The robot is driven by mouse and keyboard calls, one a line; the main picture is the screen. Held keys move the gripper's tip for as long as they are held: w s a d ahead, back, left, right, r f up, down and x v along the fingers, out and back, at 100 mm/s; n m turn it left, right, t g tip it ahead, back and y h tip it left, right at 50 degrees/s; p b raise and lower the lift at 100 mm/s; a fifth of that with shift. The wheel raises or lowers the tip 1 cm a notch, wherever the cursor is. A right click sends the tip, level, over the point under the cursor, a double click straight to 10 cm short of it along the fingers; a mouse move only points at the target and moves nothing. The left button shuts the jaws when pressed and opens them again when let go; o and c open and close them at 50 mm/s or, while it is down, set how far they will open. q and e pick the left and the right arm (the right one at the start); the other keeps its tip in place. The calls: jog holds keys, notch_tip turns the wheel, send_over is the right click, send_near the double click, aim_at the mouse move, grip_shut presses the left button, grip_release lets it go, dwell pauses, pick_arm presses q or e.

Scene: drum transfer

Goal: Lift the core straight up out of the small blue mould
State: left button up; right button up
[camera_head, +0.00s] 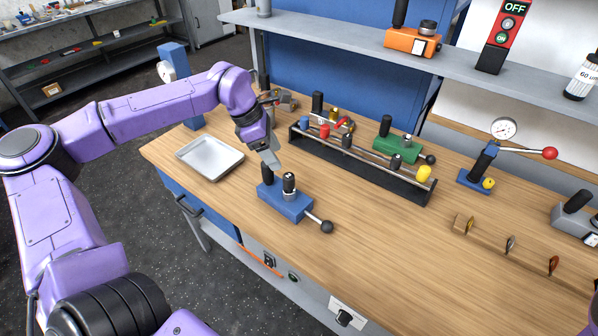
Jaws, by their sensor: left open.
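The small blue mould (284,206) stands on the wooden bench near its front edge. A short metal piece with a dark top, which looks like the core (289,186), stands upright in it. A black upright handle (267,173) rises from the mould's left end, and a lever with a black ball (326,227) sticks out at its right. My left gripper (269,160) is open and points down just above the mould, close to the handle and core. I cannot tell whether it touches either. My right gripper is not in view.
A metal tray (210,157) lies left of the mould. Behind it stands a long black rack (360,165) with coloured pieces, and a green mould (397,145). A gauge press (486,165) stands at right.

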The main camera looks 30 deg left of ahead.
aim_at(287, 175)
pick_arm(q)
jog(key=x, duration=0.2)
jog(key=s+x, duration=0.1)
jog(key=x, duration=0.1)
jog(key=shift+w+d+f+p, duration=0.1)
jog(key=shift+d+f+p, duration=0.2)
jog(key=shift+p, duration=0.1)
jog(key=p+x, duration=0.1)
jog(key=x, duration=0.3)
jog(key=shift+w+f, duration=0.2)
jog(key=shift+d+f, duration=0.2)
jog(key=shift+f, duration=0.2)
jog(key=c, duration=1.2)
